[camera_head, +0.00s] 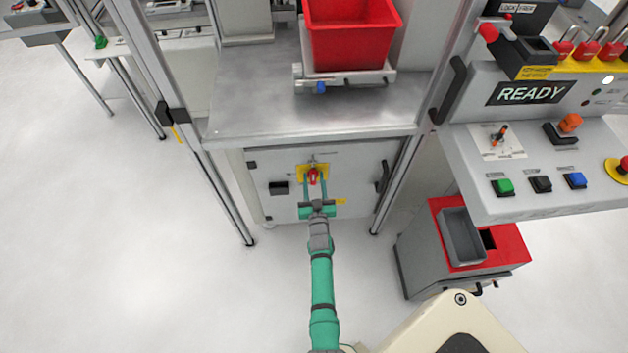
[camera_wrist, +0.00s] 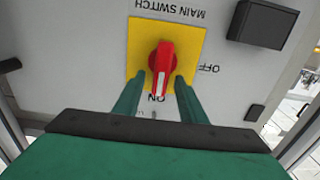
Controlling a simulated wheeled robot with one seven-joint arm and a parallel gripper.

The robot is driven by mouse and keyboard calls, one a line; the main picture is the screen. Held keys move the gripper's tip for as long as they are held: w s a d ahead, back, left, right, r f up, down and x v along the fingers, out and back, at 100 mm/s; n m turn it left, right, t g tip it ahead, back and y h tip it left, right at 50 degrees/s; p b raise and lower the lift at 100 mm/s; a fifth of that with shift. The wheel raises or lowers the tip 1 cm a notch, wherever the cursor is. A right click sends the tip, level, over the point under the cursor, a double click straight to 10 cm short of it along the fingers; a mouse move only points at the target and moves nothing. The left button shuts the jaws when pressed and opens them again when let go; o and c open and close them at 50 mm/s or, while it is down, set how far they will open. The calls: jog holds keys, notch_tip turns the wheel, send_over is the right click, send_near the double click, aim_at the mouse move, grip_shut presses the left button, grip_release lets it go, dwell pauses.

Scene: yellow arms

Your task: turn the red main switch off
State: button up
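The red main switch (camera_wrist: 161,62) sits on a yellow plate (camera_wrist: 191,42) on the grey cabinet front. It also shows in the head view (camera_head: 313,176). The wrist view shows its labels upside down, with ON below the handle and OFF to its right. The handle's white mark is at its lower end, toward ON. My gripper (camera_wrist: 157,80) is open, its two green fingers on either side of the handle's lower end. A gap shows at the left finger; the right finger looks very close, and contact cannot be told. In the head view my gripper (camera_head: 314,182) is at the switch.
A dark box (camera_wrist: 262,24) and a black handle (camera_head: 382,177) stand out from the cabinet front. A metal table (camera_head: 255,95) with a red bin (camera_head: 350,35) is above. A control console (camera_head: 540,140) and a red-topped cart (camera_head: 500,238) are at the right. Floor at left is clear.

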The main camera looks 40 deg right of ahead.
jog(key=shift+w, duration=0.1)
grip_shut()
